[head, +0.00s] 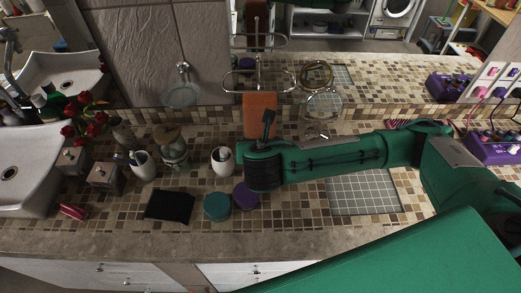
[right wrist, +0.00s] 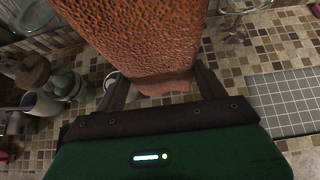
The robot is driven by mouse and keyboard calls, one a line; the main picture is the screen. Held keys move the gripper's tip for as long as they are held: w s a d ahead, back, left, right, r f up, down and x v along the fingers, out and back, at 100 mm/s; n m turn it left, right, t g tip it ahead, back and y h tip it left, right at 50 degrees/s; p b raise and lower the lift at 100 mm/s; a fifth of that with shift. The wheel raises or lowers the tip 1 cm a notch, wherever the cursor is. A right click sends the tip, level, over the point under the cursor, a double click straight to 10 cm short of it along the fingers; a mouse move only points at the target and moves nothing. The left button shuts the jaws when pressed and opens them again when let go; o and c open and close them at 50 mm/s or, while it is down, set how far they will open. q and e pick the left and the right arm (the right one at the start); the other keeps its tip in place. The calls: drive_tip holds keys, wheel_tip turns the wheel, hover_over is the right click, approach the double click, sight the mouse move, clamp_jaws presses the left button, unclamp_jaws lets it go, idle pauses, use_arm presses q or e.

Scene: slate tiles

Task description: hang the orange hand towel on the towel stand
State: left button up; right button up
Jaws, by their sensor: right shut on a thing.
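The orange hand towel (head: 259,108) hangs upright near the back of the counter. It also fills the top middle of the right wrist view (right wrist: 140,35). The metal towel stand (head: 258,72) has a thin post and horizontal bars; the towel's top edge appears level with its lower bar. I cannot tell whether the towel lies over the bar or only in front of it. My right gripper (head: 267,122) is shut on the towel's lower part, which sits between its fingers (right wrist: 165,88). The stand's base is hidden behind the towel and my arm. My left gripper is not in view.
A white cup (head: 222,162) and a lidded jar (head: 173,150) stand left of my gripper. Purple (head: 246,196) and teal (head: 216,207) round items and a black cloth (head: 170,206) lie in front. A ring stand (head: 323,106) is right, a grey grid mat (head: 362,198) nearer. A mirror backs the counter.

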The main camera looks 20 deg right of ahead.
drive_tip(key=shift+w+d+b, duration=0.25)
drive_tip(key=shift+w+b, duration=0.1)
drive_tip(key=shift+w, duration=0.5)
drive_tip(key=shift+w+d+b, duration=0.25)
drive_tip(key=shift+w+b, duration=0.1)
drive_tip(key=shift+w, duration=0.5)
drive_tip(key=shift+w+d+b, duration=1.05)
drive_tip(key=shift+w+b, duration=1.1)
drive_tip(key=shift+w, duration=1.4)
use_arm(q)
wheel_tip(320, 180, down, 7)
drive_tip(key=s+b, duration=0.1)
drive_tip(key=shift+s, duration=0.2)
use_arm(e)
wheel_tip(320, 180, down, 6)
drive_tip(key=shift+f, duration=0.2)
drive_tip(key=o, duration=1.1)
drive_tip(key=shift+c, duration=0.2)
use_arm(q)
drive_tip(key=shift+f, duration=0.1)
use_arm(e)
drive_tip(key=shift+s, duration=0.1)
